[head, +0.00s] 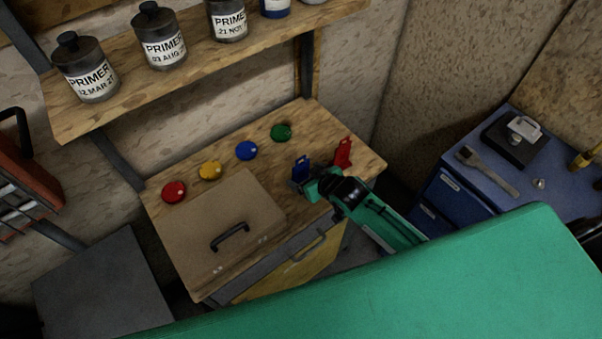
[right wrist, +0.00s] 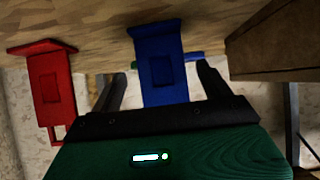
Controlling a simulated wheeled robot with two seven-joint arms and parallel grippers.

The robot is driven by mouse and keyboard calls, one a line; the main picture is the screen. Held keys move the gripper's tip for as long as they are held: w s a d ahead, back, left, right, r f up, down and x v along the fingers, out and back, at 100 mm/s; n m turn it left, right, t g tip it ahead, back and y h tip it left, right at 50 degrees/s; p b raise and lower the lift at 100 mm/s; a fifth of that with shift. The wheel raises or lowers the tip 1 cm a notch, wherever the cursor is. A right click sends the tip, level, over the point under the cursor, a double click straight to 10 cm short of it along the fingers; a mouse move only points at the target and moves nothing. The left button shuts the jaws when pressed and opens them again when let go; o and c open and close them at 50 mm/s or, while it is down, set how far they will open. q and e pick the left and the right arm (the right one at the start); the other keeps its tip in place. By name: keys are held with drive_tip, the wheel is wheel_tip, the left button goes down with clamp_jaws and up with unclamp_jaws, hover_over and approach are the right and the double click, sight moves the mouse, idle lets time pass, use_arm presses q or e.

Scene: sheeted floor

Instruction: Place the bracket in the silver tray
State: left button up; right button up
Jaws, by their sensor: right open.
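A blue bracket (head: 301,168) stands near the right edge of the wooden bench, and a red bracket (head: 343,153) stands to its right. My right gripper (head: 308,188) is at the blue bracket, on its near side. In the right wrist view the blue bracket (right wrist: 160,65) lies between the two spread fingers of my right gripper (right wrist: 160,75), with gaps on both sides. The red bracket (right wrist: 50,85) is outside the fingers, to the left. I cannot make out a silver tray. My left gripper is not in view.
The wooden bench (head: 330,130) also holds red, yellow, blue and green round lids and a brown panel with a black handle (head: 230,236). A shelf with primer cans (head: 160,38) hangs above. A blue cabinet (head: 480,195) with a brush stands at right.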

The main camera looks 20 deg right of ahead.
sight(302, 173)
drive_tip(key=shift+w+a+f, duration=0.1)
drive_tip(key=shift+w+a, duration=0.1)
drive_tip(key=shift+w, duration=0.2)
drive_tip(key=p+x, duration=0.1)
drive_tip(key=x, duration=0.2)
drive_tip(key=shift+a+p, duration=0.1)
drive_tip(key=shift+p, duration=0.2)
drive_tip(key=shift+w+a+f, duration=0.1)
drive_tip(key=shift+w+f, duration=0.2)
drive_tip(key=shift+f, duration=0.05)
drive_tip(key=shift+c, duration=0.4)
drive_tip(key=c, duration=1.1)
drive_tip(key=shift+c, duration=0.9)
drive_tip(key=shift+r, duration=0.15)
